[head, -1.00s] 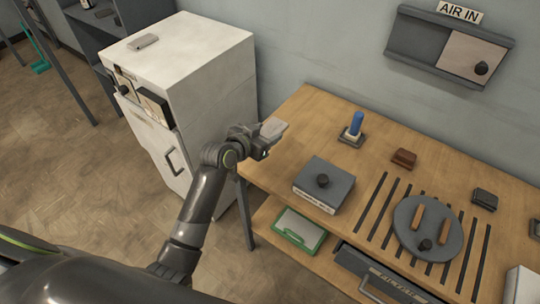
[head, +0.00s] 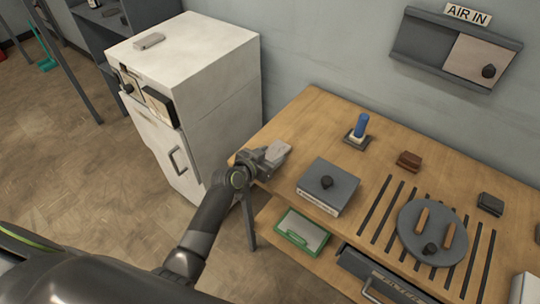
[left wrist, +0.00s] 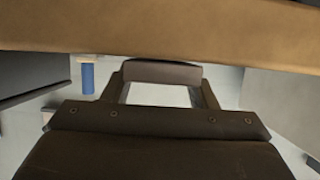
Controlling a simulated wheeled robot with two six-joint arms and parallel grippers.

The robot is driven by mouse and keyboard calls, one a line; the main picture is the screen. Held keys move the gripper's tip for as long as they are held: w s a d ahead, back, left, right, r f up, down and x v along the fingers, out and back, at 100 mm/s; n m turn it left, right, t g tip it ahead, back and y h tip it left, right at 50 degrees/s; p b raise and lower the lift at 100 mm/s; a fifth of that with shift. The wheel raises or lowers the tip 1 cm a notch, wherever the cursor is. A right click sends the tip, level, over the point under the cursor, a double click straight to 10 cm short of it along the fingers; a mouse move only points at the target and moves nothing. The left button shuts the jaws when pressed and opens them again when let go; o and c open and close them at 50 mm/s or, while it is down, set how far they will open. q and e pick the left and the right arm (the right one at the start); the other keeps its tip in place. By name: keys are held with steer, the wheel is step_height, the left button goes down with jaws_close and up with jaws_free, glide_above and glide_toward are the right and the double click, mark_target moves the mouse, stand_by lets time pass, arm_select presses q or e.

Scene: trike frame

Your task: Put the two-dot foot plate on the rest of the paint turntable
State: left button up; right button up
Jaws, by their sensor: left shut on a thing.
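My left gripper (head: 262,157) is shut on a pale grey plate (head: 278,151), held near the left edge of the workbench. No dots can be made out on it, so I cannot confirm it is the two-dot foot plate. In the left wrist view a pale surface (left wrist: 160,96) shows between the fingers. The paint turntable (head: 408,222) is a round dark grey disc at the right of the bench. It bears two parallel wooden bars, seemingly its rest (head: 422,219), and a black knob. The bars are bare. My right gripper is out of view.
A grey box with a black knob (head: 327,182) stands between my left gripper and the turntable. A blue-topped item (head: 361,124), a brown block (head: 408,160) and a dark block (head: 490,204) stand farther back. A white cabinet (head: 220,105) is left of the bench (head: 300,120).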

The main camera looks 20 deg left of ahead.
arm_select(q)
steer(key=shift+f, duration=0.1)
steer(key=o, duration=0.7)
steer(key=shift+f+b, duration=0.1)
steer(key=shift+b, duration=0.2)
steer(key=o, duration=0.4)
steer(key=shift+o, duration=0.2)
steer(key=b+v, duration=0.2)
steer(key=v, duration=1.5)
steer(key=shift+s, duration=0.4)
steer(key=shift+f, duration=0.1)
